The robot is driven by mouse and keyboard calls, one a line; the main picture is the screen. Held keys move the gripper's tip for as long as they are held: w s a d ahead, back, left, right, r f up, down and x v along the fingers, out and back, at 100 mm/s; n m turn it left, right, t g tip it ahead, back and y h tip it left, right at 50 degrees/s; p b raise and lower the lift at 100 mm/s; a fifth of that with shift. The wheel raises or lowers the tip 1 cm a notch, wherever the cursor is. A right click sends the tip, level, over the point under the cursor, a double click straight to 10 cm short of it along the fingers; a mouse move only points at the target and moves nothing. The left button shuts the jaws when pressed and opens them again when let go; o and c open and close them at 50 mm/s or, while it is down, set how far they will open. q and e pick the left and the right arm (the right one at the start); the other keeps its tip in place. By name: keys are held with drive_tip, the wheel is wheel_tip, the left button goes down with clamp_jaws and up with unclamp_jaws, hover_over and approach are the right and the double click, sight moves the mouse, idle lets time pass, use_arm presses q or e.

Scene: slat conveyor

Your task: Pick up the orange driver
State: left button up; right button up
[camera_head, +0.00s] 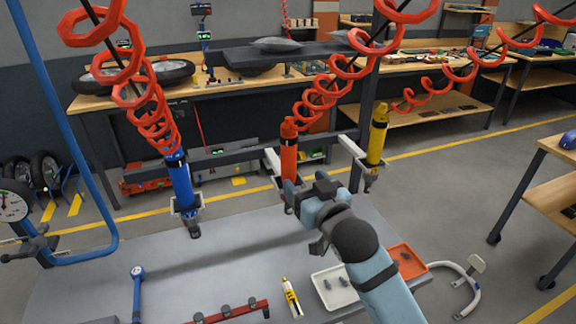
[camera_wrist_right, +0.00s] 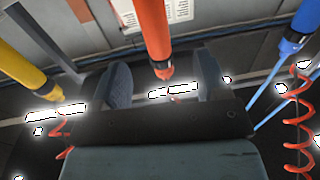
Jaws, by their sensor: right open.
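The orange driver (camera_head: 289,158) hangs upright from a red coiled hose in the head view, between the blue driver (camera_head: 180,182) and the yellow driver (camera_head: 376,142). My right gripper (camera_head: 305,203) is close to its lower end and overlaps it in the head view. In the right wrist view the orange driver (camera_wrist_right: 155,35) comes down from the top edge, and its tip shows between the two open fingers of my right gripper (camera_wrist_right: 163,88). The jaws are apart from it on both sides. I cannot tell how deep it sits between them. My left gripper is not in view.
A grey table (camera_head: 100,255) lies below, with a blue wrench (camera_head: 137,290), a yellow marker-like tool (camera_head: 290,298), a white tray (camera_head: 322,292) and an orange tray (camera_head: 412,262). Red coiled hoses and light brackets are close around the drivers.

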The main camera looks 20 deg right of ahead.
sight(292, 166)
drive_tip(key=w, duration=0.4)
drive_tip(key=w+p, duration=0.1)
drive_tip(key=w, duration=0.1)
drive_tip(key=shift+a, duration=0.3)
drive_tip(key=shift+w, duration=0.5)
drive_tip(key=w, duration=0.2)
drive_tip(key=w+p, duration=0.1)
drive_tip(key=shift+w+f, duration=0.2)
drive_tip(key=shift+w, duration=0.15)
drive_tip(key=shift+w+a+f+p, duration=0.1)
drive_tip(key=shift+w+p, duration=0.2)
drive_tip(key=shift+w, duration=0.2)
drive_tip(key=c, duration=1.2)
drive_tip(key=shift+c, duration=0.2)
